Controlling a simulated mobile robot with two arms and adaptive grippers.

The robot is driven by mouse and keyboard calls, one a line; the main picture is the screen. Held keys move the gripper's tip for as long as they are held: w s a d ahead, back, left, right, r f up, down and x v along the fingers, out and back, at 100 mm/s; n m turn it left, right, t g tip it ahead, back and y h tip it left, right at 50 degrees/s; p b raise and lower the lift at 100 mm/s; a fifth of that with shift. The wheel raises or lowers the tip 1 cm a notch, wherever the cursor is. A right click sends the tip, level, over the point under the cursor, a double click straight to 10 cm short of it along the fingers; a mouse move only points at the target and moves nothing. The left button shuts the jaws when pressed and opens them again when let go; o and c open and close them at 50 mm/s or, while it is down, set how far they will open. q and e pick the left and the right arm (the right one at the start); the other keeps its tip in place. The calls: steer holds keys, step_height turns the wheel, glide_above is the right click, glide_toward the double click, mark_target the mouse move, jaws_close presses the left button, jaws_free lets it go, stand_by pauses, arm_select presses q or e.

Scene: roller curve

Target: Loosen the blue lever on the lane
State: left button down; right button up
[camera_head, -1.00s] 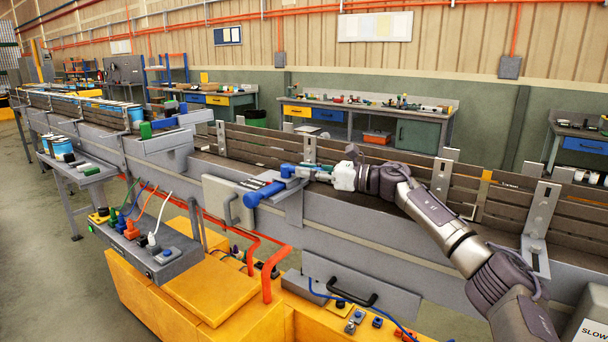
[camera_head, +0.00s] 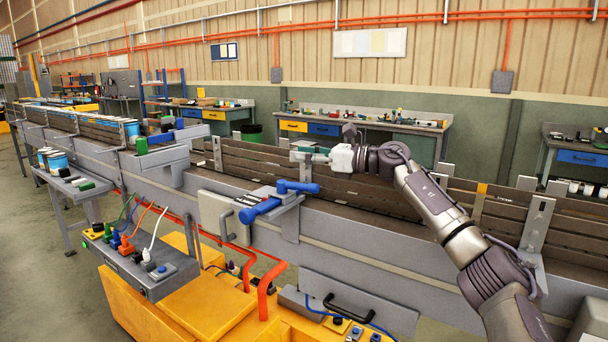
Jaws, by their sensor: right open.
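The blue lever (camera_head: 262,210) sits on a grey bracket on the near side of the conveyor lane. Its thick round end points toward me and to the left. A blue bar (camera_head: 298,187) behind it lies about level, pointing right. My right gripper (camera_head: 306,155) is open and empty, above and behind the lever, apart from it, with its fingers pointing left over the lane (camera_head: 345,200). My left gripper is not in view.
A grey plate with a handle (camera_head: 217,215) stands left of the lever. Upright metal brackets (camera_head: 536,230) line the lane. A yellow cabinet (camera_head: 185,290) with a switch box (camera_head: 150,265) and cables stands in front.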

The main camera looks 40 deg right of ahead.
steer(key=shift+r, duration=0.9)
